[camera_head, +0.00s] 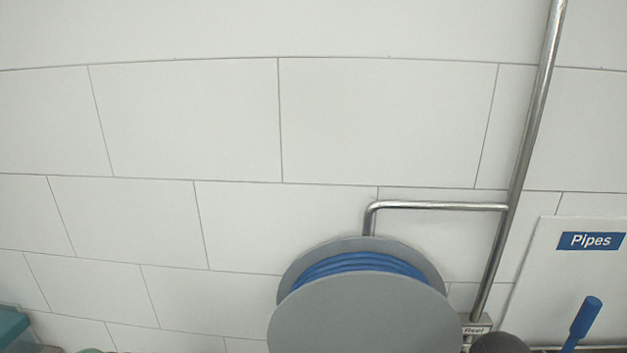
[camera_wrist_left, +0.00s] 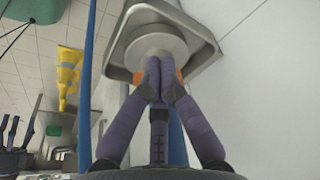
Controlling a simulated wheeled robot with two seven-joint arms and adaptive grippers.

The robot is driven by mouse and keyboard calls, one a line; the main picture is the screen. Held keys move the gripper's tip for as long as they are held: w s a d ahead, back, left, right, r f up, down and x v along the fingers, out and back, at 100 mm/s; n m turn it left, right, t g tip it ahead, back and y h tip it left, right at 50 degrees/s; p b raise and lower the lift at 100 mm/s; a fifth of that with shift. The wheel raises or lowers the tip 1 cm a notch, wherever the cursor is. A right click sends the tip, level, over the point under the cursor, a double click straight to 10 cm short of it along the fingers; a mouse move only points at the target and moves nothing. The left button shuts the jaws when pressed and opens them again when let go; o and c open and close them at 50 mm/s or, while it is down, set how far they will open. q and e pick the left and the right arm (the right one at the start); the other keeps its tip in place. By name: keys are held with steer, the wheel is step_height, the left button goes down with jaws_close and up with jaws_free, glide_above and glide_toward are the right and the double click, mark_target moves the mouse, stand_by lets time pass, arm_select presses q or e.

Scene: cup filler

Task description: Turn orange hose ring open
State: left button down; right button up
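In the left wrist view the orange hose ring (camera_wrist_left: 179,75) shows only as small orange bits on both sides of my left fingertips. My left gripper (camera_wrist_left: 160,78) has its dark fingers drawn together at the ring, and they hide most of it. The ring sits in front of a pale round disc (camera_wrist_left: 156,46) on a grey metal fixture (camera_wrist_left: 119,72). The exact contact between fingers and ring is hidden. Neither gripper shows in the head view, and my right gripper is in no view.
A grey reel with blue hose (camera_head: 362,308) stands against the tiled wall, near a steel pipe (camera_head: 528,137). A "Pipes" panel (camera_head: 562,256) is at right. A blue hose (camera_wrist_left: 88,80) runs left of my fingers. A yellow object (camera_wrist_left: 68,78) lies further left.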

arm_select(q)
steer(key=shift+w+d, duration=0.3)
steer(key=shift+d, duration=0.2)
stand_by(1.0)
steer(key=shift+s+d+b, duration=0.3)
steer(key=shift+s+b, duration=0.05)
steer(key=shift+s, duration=0.05)
stand_by(0.4)
steer(key=shift+s+d+b, duration=0.3)
steer(key=shift+s+d, duration=0.05)
steer(key=shift+d, duration=0.4)
steer(key=shift+s, duration=0.15)
stand_by(0.4)
steer(key=shift+s+a, duration=0.1)
steer(key=shift+s, duration=0.1)
step_height(320, 180, up, 6)
steer(key=p, duration=0.4)
stand_by(0.3)
